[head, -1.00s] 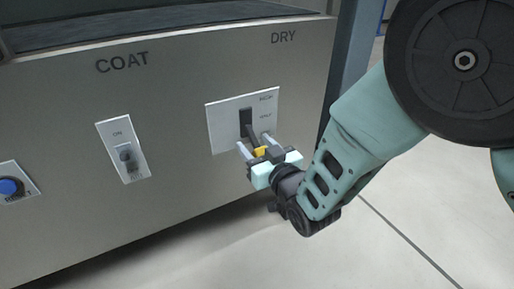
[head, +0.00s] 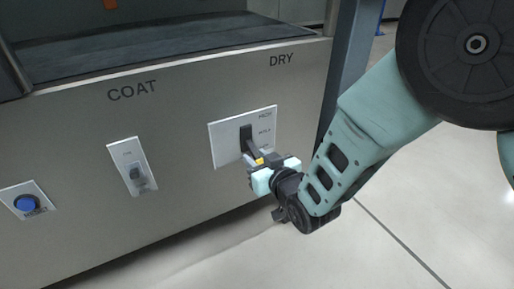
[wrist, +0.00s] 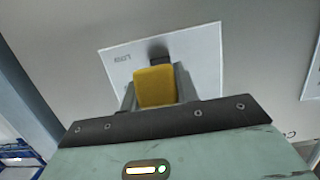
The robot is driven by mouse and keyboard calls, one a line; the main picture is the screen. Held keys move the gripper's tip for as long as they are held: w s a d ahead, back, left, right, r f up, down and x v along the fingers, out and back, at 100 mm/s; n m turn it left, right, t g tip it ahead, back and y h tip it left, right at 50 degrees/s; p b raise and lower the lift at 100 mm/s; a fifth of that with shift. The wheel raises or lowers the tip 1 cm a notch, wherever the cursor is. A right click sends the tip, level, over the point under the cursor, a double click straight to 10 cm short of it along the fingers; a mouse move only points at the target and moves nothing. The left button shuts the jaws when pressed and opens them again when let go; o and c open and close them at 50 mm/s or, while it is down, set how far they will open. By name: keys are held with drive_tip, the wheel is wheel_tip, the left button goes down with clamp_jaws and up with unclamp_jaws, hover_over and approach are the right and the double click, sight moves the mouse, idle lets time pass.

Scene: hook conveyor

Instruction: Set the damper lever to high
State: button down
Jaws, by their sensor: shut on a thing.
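The damper lever (head: 253,153) is a dark arm with a yellow tip, standing out of a dark slot in a white plate (head: 225,140) below the word DRY. The plate has labels along its right side, HIGH at the top. My gripper (head: 260,164) is at the lower part of the plate, with its fingers on the lever's tip. In the wrist view the yellow tip (wrist: 155,87) sits between the two fingers, and the plate (wrist: 203,50) is behind it. The lever's exact setting is hard to read, as my gripper covers the lower part.
A switch plate with a small grey switch (head: 137,173) is to the left, under COAT. A blue button (head: 27,203) is at the far left. A dark grey post (head: 347,75) stands right of the panel. The floor (head: 400,215) at the right is clear.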

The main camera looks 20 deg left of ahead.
sight(252, 148)
wheel_tip(252, 148, up, 3)
drive_tip(key=g+h+p, duration=0.2)
drive_tip(key=p, duration=0.5)
drive_tip(key=shift+s+d+r, duration=0.15)
drive_tip(key=r+g+h+p, duration=0.1)
drive_tip(key=g+h+p, duration=0.1)
drive_tip(key=p, duration=0.3)
drive_tip(key=shift+r, duration=0.2)
drive_tip(key=h+p, duration=0.1)
drive_tip(key=p, duration=0.1)
drive_tip(key=r+g+h+p, duration=0.1)
drive_tip(key=p, duration=0.1)
drive_tip(key=shift+a+g, duration=0.25)
drive_tip(key=shift+g, duration=0.05)
drive_tip(key=p, duration=0.1)
drive_tip(key=g+h+p, duration=0.1)
drive_tip(key=shift+w+a+r+h+p, duration=0.15)
drive_tip(key=shift+w+r+h+p, duration=0.05)
drive_tip(key=shift+w+h+p, duration=0.15)
drive_tip(key=c, duration=1)
unclamp_jaws()
drive_tip(key=shift+c, duration=0.2)
drive_tip(key=p+v, duration=0.2)
drive_tip(key=v, duration=1.5)
drive_tip(key=shift+w+r, duration=0.2)
drive_tip(key=shift+r, duration=0.05)
